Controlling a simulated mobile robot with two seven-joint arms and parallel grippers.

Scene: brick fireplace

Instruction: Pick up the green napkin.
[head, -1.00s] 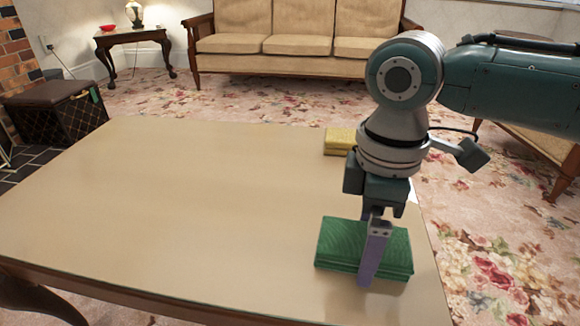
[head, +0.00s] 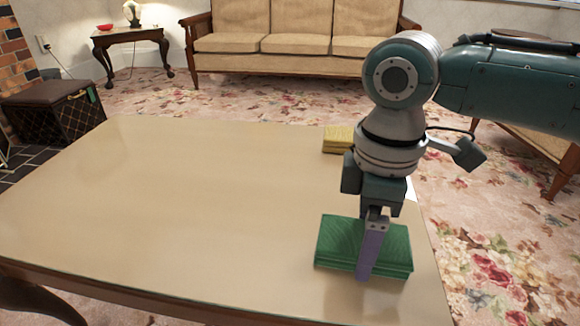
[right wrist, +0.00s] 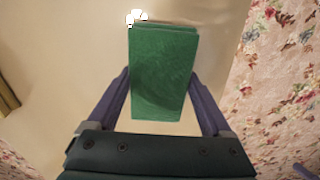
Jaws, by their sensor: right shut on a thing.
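The green napkin (head: 340,243) is a folded stack lying flat near the right front of the tan table (head: 180,200). It also shows in the right wrist view (right wrist: 163,75), between the two purple fingers. My right gripper (head: 368,268) points down over the napkin, one finger in front of its near side. In the right wrist view my right gripper (right wrist: 163,100) is shut on the napkin, with a finger along each side. The far finger is hidden in the head view. My left gripper is not in view.
A folded yellow napkin (head: 338,139) lies at the table's far right, behind my right wrist. The left and middle of the table are bare. A sofa (head: 300,45), a side table (head: 130,36) and a brown stool (head: 55,112) stand beyond.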

